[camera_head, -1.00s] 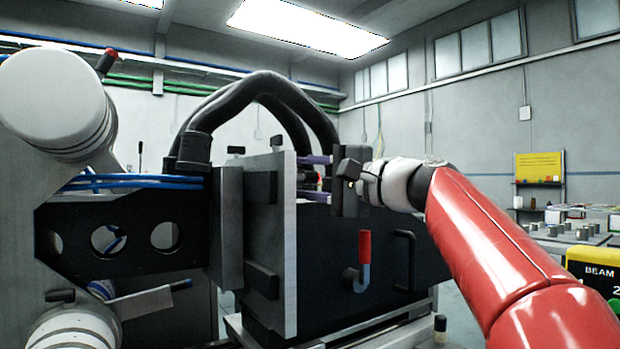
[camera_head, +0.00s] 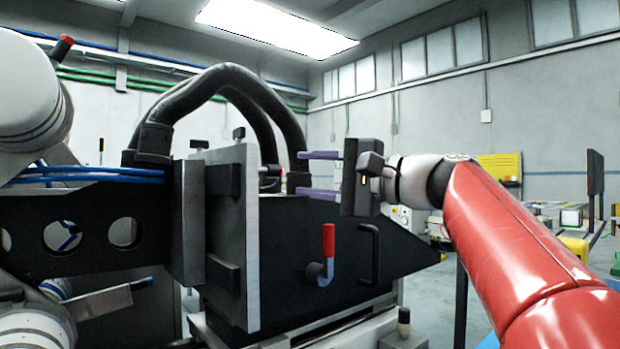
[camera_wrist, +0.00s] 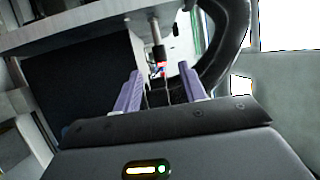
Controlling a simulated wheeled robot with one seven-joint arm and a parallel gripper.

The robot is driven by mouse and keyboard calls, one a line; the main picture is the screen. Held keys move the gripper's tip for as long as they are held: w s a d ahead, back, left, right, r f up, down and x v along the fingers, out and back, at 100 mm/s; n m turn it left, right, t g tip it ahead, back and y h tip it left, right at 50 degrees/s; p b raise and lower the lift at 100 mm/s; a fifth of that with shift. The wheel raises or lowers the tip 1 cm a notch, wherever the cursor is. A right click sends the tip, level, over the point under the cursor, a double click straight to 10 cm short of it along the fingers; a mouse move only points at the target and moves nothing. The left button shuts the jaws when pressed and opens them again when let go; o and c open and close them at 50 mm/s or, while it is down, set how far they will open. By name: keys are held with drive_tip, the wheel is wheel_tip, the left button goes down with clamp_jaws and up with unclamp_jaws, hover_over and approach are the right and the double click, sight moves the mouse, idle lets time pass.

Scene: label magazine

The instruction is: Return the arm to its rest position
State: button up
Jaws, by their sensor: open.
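My gripper (camera_head: 318,174) is in the middle of the head view, at the end of my red and white arm. Its two purple fingers point left, one above the other, with a clear gap and nothing between them. They are beside the light metal plate (camera_head: 252,240) of the machine and above its black housing (camera_head: 310,235). In the wrist view the purple fingers (camera_wrist: 162,92) are spread apart. A small red and metal part (camera_wrist: 159,66) shows beyond them. I cannot tell how far the fingertips are from the machine.
A red-handled lever (camera_head: 328,250) and a black grab handle (camera_head: 370,255) stick out of the housing below my gripper. Thick black hoses (camera_head: 235,80) arch over the machine. A yellow board (camera_head: 500,166) hangs on the back wall. The air above my arm is clear.

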drive_tip(key=s+d+f+n+g+h, duration=0.1)
drive_tip(key=s+f+h, duration=0.4)
drive_tip(key=f, duration=1)
drive_tip(key=s+d+f+n+g+h, duration=0.2)
drive_tip(key=s+d+f+h, duration=0.3)
drive_tip(key=s+f, duration=0.5)
drive_tip(key=s+d+f+n+g+h, duration=0.1)
drive_tip(key=s+d+f+n+h, duration=0.2)
drive_tip(key=f, duration=1.8)
drive_tip(key=s+h, duration=0.2)
drive_tip(key=s, duration=0.3)
drive_tip(key=shift+g+h, duration=0.3)
drive_tip(key=shift+h, duration=0.1)
drive_tip(key=shift+d, duration=0.1)
